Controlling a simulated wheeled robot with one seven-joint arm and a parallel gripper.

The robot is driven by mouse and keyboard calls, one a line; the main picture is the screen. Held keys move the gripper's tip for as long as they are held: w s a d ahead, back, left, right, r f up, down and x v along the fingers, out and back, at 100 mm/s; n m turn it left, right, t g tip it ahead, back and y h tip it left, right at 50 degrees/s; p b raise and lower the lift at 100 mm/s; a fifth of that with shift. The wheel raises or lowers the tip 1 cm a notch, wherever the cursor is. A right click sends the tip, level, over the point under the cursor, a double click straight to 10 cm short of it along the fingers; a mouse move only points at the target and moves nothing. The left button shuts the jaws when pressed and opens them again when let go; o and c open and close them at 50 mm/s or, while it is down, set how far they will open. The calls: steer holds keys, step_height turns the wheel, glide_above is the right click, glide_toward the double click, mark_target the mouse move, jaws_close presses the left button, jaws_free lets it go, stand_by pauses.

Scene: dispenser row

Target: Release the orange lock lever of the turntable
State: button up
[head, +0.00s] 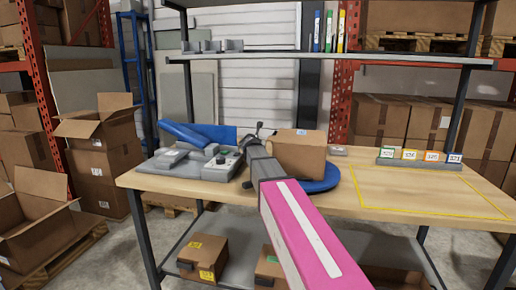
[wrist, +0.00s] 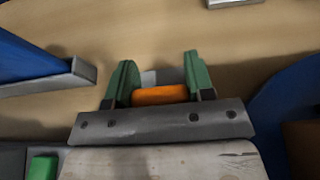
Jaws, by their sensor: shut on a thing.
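In the wrist view, the orange lock lever (wrist: 160,95) lies between the two green fingertips of my gripper (wrist: 158,82). The gripper is shut on it, one finger on each side. In the head view, the blue turntable (head: 322,181) sits on the wooden table with a cardboard box (head: 298,156) on top. The blue edge of the turntable also shows at the right of the wrist view (wrist: 285,100). In the head view my arm hides the lever, and the gripper's fingertips are not clearly visible.
A grey dispenser (head: 195,162) with a blue part stands left of the turntable. A row of colored labels on a grey holder (head: 415,163) stands at the back right. A yellow outline (head: 430,190) marks clear table on the right. A shelf (head: 330,61) spans above.

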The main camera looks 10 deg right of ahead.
steer(key=shift+s+a+r+t+h, duration=0.15)
steer(key=shift+s+t+h, duration=0.2)
steer(key=shift+t, duration=0.25)
steer(key=shift+s+a+f+t+h, duration=0.1)
steer(key=shift+s+t+h, duration=0.25)
steer(key=shift+t, duration=0.25)
steer(key=o, duration=1.3)
steer(key=v, duration=1)
steer(key=shift+s+a+r, duration=0.1)
steer(key=shift+s, duration=0.25)
steer(key=shift+w, duration=0.1)
